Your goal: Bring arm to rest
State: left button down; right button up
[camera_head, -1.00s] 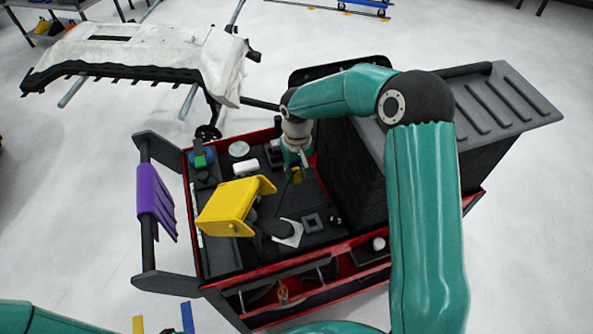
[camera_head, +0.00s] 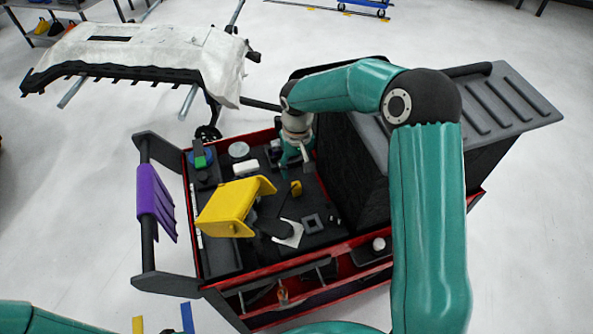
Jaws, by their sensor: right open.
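My right arm (camera_head: 428,220) comes up from the bottom right and bends over to the cart. My right gripper (camera_head: 293,161) is open and points down over the far part of the cart's tray. A small yellow item (camera_head: 296,188) is on the black tray, just nearer than the gripper and apart from it. My left arm (camera_head: 40,318) shows only as a teal link at the bottom left edge; its gripper is not in view.
The red-edged cart (camera_head: 222,276) carries a yellow holder (camera_head: 228,206), a white-edged flat piece (camera_head: 290,233), a black square part (camera_head: 312,223) and small containers. A large black bin (camera_head: 350,170) stands close right of the gripper. A white-covered bumper (camera_head: 150,50) stands behind left.

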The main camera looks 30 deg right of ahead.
notch_tip(320, 180, up, 10)
dwell(0.3)
jog(key=shift+f, duration=0.1)
notch_tip(320, 180, down, 12)
jog(key=shift+r, duration=0.15)
jog(key=shift+r+p, duration=0.4)
jog(key=shift+p, duration=0.05)
